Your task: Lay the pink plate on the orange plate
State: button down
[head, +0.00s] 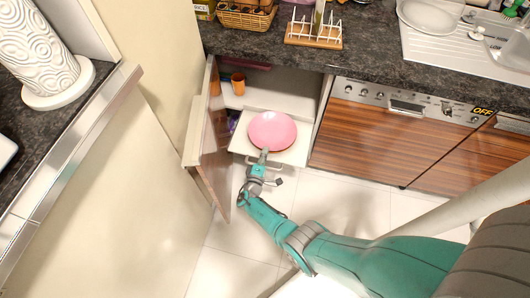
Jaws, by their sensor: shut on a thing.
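The pink plate (272,129) is over a pulled-out white drawer or shelf (299,155) in the open lower cabinet. My gripper (264,156) is at the plate's near rim and shut on it. A thin orange-brown edge shows just below the pink plate's near rim; it may be the orange plate, mostly hidden under the pink one. I cannot tell whether the two plates touch.
The open cabinet door (213,140) stands close on the left of my gripper. An orange cup (238,84) is on the white surface inside the cabinet. An oven front (390,130) is on the right. The dark counter (370,55) overhangs behind.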

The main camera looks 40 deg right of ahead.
jog(key=shift+f, duration=0.2)
jog(key=c, duration=1.3)
grip_release()
jog(key=shift+o, duration=0.4)
jog(key=shift+f, duration=0.1)
jog(key=shift+s, duration=0.1)
jog(key=v, duration=1.2)
